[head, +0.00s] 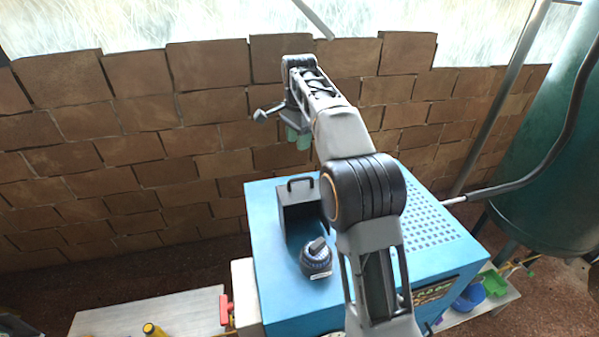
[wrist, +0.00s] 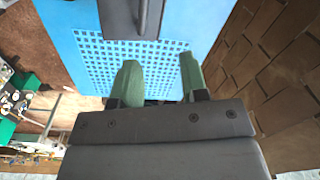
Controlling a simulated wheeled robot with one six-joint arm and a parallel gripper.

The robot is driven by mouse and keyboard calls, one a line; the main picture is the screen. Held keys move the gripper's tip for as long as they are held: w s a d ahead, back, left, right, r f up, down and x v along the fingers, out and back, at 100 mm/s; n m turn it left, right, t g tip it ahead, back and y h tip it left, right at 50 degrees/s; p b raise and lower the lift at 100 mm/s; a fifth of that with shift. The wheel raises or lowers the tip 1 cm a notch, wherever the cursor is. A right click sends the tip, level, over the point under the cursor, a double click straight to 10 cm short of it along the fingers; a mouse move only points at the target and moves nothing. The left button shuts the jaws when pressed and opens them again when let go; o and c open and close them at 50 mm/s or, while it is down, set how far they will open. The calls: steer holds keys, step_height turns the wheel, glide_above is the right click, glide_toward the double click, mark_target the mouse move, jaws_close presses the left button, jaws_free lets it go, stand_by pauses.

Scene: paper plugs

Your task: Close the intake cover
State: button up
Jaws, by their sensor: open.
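The intake cover (head: 297,214) is a dark grey panel with a bar handle (head: 300,181). It stands raised on top of the blue machine (head: 264,215) in the head view. The intake opening is hard to make out, and my arm hides part of the top to the right. My gripper (head: 297,139) has green fingers and hangs above and beyond the cover, apart from it. In the wrist view my gripper (wrist: 161,70) is open with nothing between its fingers. The grey cover (wrist: 117,18) and its handle (wrist: 150,18) show at the top edge there.
A dark round knob (head: 316,259) sits on the machine's top in front of the cover. A perforated grid (head: 430,222) lies on the right. A brick wall (head: 140,150) stands behind. A green tank (head: 545,170) and black hose are at the right. A pale bench (head: 150,313) is lower left.

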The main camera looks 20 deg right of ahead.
steer(key=f+m, duration=0.1)
steer(key=f, duration=0.2)
steer(key=s+f+m, duration=0.1)
steer(key=f, duration=0.3)
steer(key=s+f+m, duration=0.1)
steer(key=f+m, duration=0.1)
steer(key=f, duration=0.2)
steer(key=shift+g, duration=0.3)
jaws_close()
stand_by(0.5)
